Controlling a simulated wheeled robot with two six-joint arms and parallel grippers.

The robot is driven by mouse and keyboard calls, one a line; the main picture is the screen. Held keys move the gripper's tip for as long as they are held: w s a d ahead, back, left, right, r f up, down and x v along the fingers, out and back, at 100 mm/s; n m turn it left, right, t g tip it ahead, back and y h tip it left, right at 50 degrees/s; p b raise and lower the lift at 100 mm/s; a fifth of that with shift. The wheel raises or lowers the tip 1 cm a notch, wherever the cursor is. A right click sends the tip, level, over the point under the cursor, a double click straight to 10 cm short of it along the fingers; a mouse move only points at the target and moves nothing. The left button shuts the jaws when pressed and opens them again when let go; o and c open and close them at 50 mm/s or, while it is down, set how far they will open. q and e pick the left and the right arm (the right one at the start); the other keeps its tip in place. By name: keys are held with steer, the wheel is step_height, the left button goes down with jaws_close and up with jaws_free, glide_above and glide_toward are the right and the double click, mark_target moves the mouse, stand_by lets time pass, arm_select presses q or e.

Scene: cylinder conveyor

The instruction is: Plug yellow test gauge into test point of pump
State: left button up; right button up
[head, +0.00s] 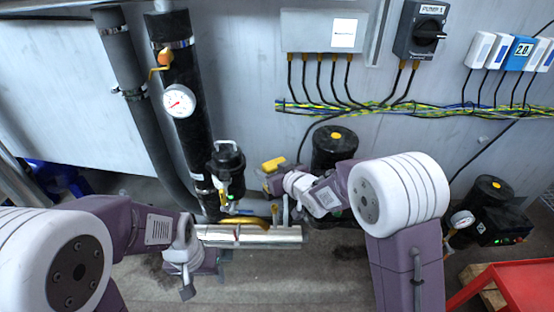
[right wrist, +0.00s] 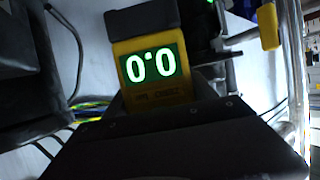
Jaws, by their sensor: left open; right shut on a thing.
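The yellow test gauge (head: 274,163) is held by my right gripper (head: 272,178) in mid-air, in front of the wall and right of the black canister-shaped unit (head: 226,158). In the right wrist view, the gauge (right wrist: 152,68) fills the upper middle, with a green display reading 0.0. Its plug end is hidden. The canister has yellow fittings and a small green light low on its front; I cannot make out a test point there. The gauge appears apart from it. My left gripper (head: 190,268) is open and empty in front of the silver pipe's left end.
The silver pipe (head: 260,237) runs across below the canister. A black cylinder with a yellow cap (head: 335,137) stands behind my right arm. Dark pipes and a white dial gauge (head: 180,101) are at left. Another black unit (head: 492,190) and a red table (head: 520,285) are at right.

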arm_select(q)
steer(key=f+b, duration=0.5)
steer(key=shift+a+f, duration=0.2)
steer(key=shift+a, duration=0.05)
arm_select(e)
steer(key=f, duration=0.6)
steer(key=shift+w+a, duration=0.1)
steer(key=shift+a, duration=0.15)
arm_select(q)
steer(key=shift+f+b, duration=1.5)
steer(key=shift+b, duration=0.15)
arm_select(e)
steer(key=shift+f, duration=1.7)
steer(key=o, duration=1.8)
arm_select(q)
steer(key=shift+r+p, duration=0.6)
steer(key=shift+p, duration=0.05)
arm_select(e)
steer(key=v, duration=0.9)
